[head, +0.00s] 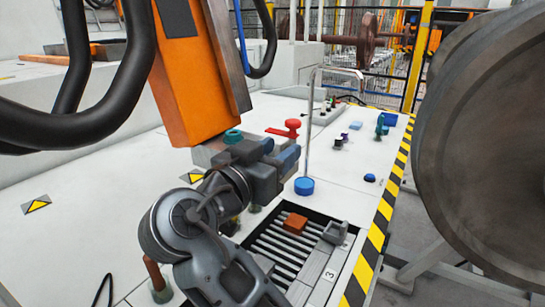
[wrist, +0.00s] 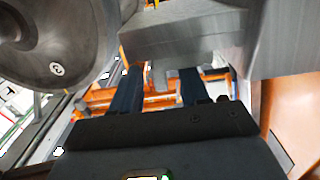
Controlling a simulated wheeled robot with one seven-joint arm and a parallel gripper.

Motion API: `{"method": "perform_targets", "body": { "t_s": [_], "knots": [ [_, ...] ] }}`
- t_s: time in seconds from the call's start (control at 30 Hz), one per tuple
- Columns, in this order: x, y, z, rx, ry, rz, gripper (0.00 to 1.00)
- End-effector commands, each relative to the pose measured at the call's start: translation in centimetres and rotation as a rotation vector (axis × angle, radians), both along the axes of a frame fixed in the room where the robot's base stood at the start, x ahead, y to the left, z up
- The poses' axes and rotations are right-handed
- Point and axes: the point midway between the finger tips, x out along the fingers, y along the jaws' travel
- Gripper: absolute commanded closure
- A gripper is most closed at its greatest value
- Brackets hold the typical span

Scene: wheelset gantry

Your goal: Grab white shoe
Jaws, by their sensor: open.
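No thing is clearly a white shoe in either view. A pale grey block (head: 208,151) sits under the orange housing, partly hidden by my gripper (head: 286,160). A small grey, shoe-like piece (head: 335,232) lies on the right part of the slotted tray, below and right of my gripper. In the wrist view my gripper (wrist: 158,76) has its two dark fingers apart, with nothing held between them. A large grey metal block (wrist: 190,38) fills the view beyond and above the fingertips; I cannot tell whether they touch it.
The orange housing (head: 190,85) hangs over the white bench. A red-brown block (head: 295,222) lies in the slotted tray (head: 262,243). A blue round piece (head: 304,186) and a red knob (head: 292,127) stand nearby. A large steel wheel (head: 490,150) is at right, past the striped edge (head: 376,237).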

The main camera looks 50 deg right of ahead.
Motion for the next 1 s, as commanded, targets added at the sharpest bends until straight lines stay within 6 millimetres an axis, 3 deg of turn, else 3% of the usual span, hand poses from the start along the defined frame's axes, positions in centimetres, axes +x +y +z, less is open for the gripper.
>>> {"method": "perform_targets", "body": {
  "t_s": [0.2, 0.53, 1.0],
  "knots": [
    [0.5, -3.0, 0.1, 0.000, 0.001, -0.002, 0.55],
    [0.7, -3.6, 0.0, 0.000, 0.001, 0.001, 0.55],
    [0.7, -3.6, 0.0, 0.000, 0.001, 0.000, 1.00]
  ]
}}
